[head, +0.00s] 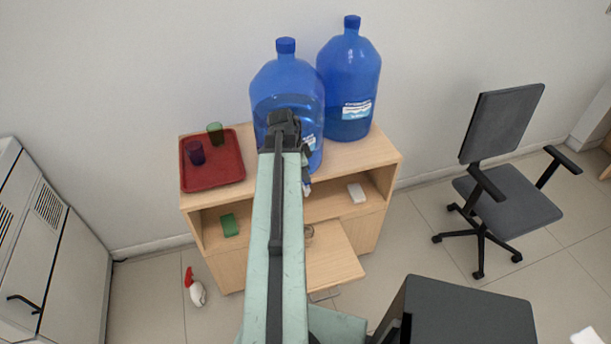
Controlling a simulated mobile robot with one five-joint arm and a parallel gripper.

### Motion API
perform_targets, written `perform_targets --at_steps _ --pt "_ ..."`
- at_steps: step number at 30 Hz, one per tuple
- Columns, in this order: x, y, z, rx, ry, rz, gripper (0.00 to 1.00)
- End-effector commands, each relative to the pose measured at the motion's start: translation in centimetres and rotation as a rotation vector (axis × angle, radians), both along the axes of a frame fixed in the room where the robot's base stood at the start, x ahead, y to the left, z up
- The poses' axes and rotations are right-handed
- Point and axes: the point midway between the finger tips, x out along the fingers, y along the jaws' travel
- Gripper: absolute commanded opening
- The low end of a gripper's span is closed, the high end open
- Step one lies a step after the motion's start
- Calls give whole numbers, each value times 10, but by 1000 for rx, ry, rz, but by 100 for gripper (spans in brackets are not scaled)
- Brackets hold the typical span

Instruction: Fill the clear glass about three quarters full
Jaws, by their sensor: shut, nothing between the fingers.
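A large blue water bottle (272,84) stands on the wooden cabinet (347,160), partly filled. A small white and blue piece, perhaps its tap, shows low at its front by the cabinet edge. My gripper (305,163) is in front of this bottle, partly hidden by my arm. It is shut and empty; I cannot tell whether it touches the tap. A small greyish see-through thing, probably the clear glass (309,231), shows at the back of the pull-out board (332,262), beside my arm and partly hidden. Its water level cannot be seen.
A second blue bottle (349,79) stands at right. A red tray (215,177) holds a purple cup (196,153) and a green cup (215,133). A green block (229,225) and white item (356,192) lie on the shelf. An office chair (507,190) stands at right.

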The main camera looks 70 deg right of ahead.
Motion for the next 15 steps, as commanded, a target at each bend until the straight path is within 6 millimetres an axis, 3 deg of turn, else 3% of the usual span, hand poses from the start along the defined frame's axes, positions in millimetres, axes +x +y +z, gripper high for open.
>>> perform_targets --at_steps 1,5,15 --pt "1 -2 14 0 0 1 0" --pt "5 -6 40 0 0 3 0" --pt "26 2 114 0 0 2 0"
